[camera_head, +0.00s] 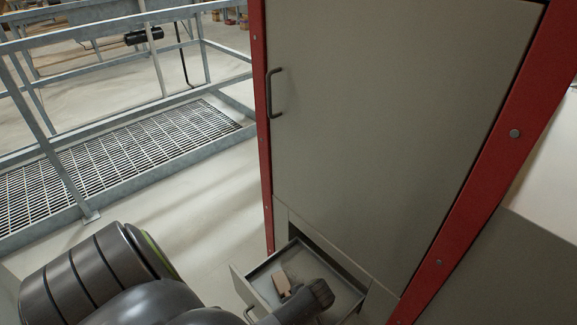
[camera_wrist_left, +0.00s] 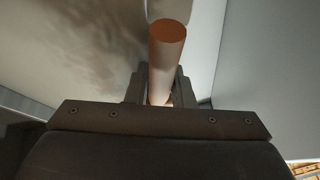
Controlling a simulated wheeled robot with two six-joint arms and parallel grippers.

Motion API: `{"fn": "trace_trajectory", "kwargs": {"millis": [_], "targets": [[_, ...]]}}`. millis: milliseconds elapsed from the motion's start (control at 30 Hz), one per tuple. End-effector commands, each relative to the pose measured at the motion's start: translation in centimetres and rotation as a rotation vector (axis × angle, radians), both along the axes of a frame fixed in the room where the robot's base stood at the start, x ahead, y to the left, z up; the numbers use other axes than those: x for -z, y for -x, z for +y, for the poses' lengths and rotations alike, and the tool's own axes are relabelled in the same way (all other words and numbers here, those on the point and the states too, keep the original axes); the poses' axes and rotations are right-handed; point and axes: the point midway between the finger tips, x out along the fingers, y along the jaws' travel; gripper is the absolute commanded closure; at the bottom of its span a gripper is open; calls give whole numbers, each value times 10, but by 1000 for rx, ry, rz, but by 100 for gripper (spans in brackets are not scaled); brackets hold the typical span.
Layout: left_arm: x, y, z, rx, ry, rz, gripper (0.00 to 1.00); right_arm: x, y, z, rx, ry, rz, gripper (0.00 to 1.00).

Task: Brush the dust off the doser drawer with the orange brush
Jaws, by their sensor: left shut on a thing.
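The doser drawer (camera_head: 262,268) is pulled open at the bottom of the cabinet in the head view. My left gripper (camera_wrist_left: 160,90) is shut on the orange brush (camera_wrist_left: 166,62), with its round handle between the fingers. In the head view the brush (camera_head: 281,283) shows as a small tan piece inside the drawer outline, beside my dark left wrist. Its bristles are hidden, so I cannot tell whether they touch the drawer floor. Brownish dust (camera_wrist_left: 85,45) lies in smudges on the pale surface in the left wrist view. My right gripper is not in view.
The tall grey cabinet door (camera_head: 390,110) with red frame edges stands right above the drawer. The drawer's front handle (camera_head: 248,314) faces my left arm. A metal railing and grating (camera_head: 120,150) stand at the left, with clear floor between.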

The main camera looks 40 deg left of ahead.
Motion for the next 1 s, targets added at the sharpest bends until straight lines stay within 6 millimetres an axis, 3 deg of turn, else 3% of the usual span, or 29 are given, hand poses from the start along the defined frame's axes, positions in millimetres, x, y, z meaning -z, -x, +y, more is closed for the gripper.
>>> {"fn": "trace_trajectory", "kwargs": {"millis": [333,667,1000], "targets": [[-1,-1,6,1,-3,-1,100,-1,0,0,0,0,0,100],[-3,-6,36,1,-3,-2,100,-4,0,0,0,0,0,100],[-3,-7,36,1,-2,-3,100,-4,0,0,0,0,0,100]]}}
